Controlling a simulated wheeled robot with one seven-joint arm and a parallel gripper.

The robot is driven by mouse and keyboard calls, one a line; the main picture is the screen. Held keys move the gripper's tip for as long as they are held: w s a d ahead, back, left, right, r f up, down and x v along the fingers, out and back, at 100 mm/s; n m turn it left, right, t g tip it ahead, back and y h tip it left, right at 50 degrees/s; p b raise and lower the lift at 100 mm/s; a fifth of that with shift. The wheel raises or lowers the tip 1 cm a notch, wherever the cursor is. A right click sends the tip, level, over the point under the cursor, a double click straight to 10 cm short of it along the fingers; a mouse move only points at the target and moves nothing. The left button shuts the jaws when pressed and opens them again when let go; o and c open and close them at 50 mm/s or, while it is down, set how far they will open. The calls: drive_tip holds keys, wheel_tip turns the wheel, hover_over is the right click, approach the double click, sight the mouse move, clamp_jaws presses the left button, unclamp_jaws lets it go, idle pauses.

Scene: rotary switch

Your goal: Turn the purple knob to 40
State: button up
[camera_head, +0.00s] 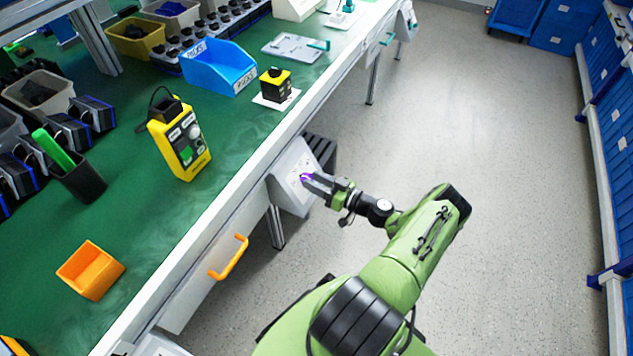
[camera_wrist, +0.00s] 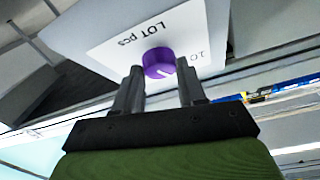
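The purple knob (camera_wrist: 158,62) sits on a white label plate (camera_wrist: 115,55) printed "LOT pcs", with a partly cut-off number on the right. A light pointer line shows on the knob's face. My gripper (camera_wrist: 160,82) is open, with one finger on the left and one on the right, both pointing at the knob. The knob shows between and just beyond the fingertips; I cannot tell whether they touch it. In the head view, the knob (camera_head: 306,177) is a small purple spot at the tip of my gripper (camera_head: 312,183), on the white panel (camera_head: 290,185) under the bench edge.
The green-topped bench (camera_head: 140,230) runs along the left. An orange drawer handle (camera_head: 229,258) sticks out nearer me. A yellow device (camera_head: 180,140), a blue bin (camera_head: 218,66) and an orange box (camera_head: 90,270) stand on the bench. The grey floor (camera_head: 500,130) to the right is clear.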

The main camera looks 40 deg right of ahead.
drive_tip(key=c, duration=0.5)
drive_tip(key=shift+o, duration=0.2)
drive_tip(key=shift+m+h+p, duration=0.3)
drive_tip(key=shift+m, duration=0.1)
drive_tip(key=m+g+h+p, duration=0.1)
drive_tip(key=m+h+p, duration=0.1)
drive_tip(key=m+p, duration=0.2)
drive_tip(key=m+g+h+p, duration=0.2)
drive_tip(key=m+h+p, duration=0.1)
drive_tip(key=m, duration=0.5)
drive_tip(key=a+r+m+g+h+p, duration=0.1)
drive_tip(key=m+h+p, duration=0.1)
drive_tip(key=m+p, duration=0.3)
drive_tip(key=shift+a+m+p, duration=0.1)
drive_tip(key=shift+m+p, duration=0.3)
drive_tip(key=shift+m+g, duration=0.3)
drive_tip(key=shift+g, duration=0.1)
